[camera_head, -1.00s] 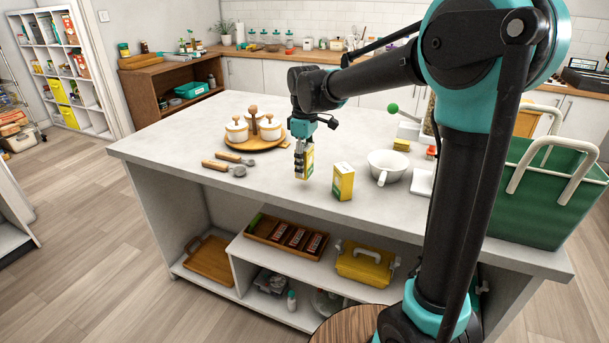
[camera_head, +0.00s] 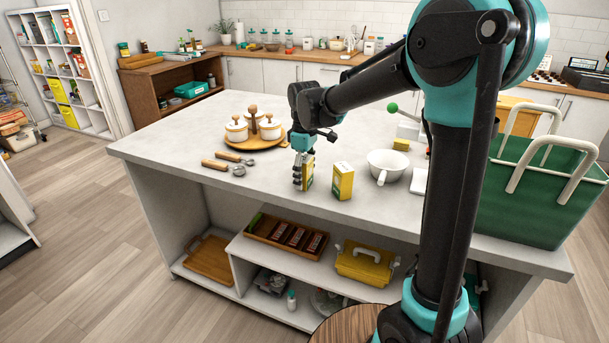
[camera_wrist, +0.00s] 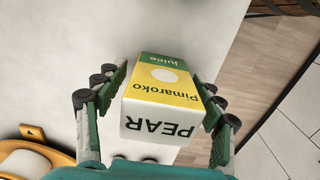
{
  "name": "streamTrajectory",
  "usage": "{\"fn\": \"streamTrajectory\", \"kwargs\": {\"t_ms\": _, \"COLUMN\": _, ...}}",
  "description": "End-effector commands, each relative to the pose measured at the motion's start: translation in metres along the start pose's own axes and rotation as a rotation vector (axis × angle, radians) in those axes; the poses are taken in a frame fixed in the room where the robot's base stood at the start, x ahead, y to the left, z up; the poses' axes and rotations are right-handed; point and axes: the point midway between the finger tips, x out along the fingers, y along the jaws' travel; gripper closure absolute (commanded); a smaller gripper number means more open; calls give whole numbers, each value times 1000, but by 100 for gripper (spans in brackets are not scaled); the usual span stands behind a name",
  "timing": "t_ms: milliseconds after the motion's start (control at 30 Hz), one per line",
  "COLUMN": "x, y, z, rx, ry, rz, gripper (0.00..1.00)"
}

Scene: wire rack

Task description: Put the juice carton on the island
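The juice carton (camera_wrist: 162,88), yellow, green and white with "PEAR" and "Pimaroko juice" on it, is between the two fingers of my gripper (camera_wrist: 160,98) in the wrist view. The fingers close in on both its sides. In the head view the carton (camera_head: 309,173) is partly hidden behind my gripper (camera_head: 301,180). It is upright over the front part of the white island (camera_head: 200,135), its lower end at or very near the top; I cannot tell if it touches. A second yellow and green carton (camera_head: 343,181) stands just to the right.
A white bowl-like vessel with a handle (camera_head: 388,166) and a green basket (camera_head: 540,195) are to the right. A wooden turntable with white jars (camera_head: 253,128) and two wooden-handled utensils (camera_head: 228,163) are to the left. The island's left front is clear.

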Motion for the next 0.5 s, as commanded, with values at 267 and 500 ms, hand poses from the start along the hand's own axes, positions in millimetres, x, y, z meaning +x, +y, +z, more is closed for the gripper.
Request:
{"fn": "streamTrajectory", "kwargs": {"t_ms": 267, "x": -4, "y": 0, "z": 0, "rx": 0, "ry": 0, "rz": 0, "gripper": 32}}
{"fn": "streamTrajectory", "kwargs": {"t_ms": 500, "x": -38, "y": 0, "z": 0, "rx": 0, "ry": 0, "rz": 0, "gripper": 32}}
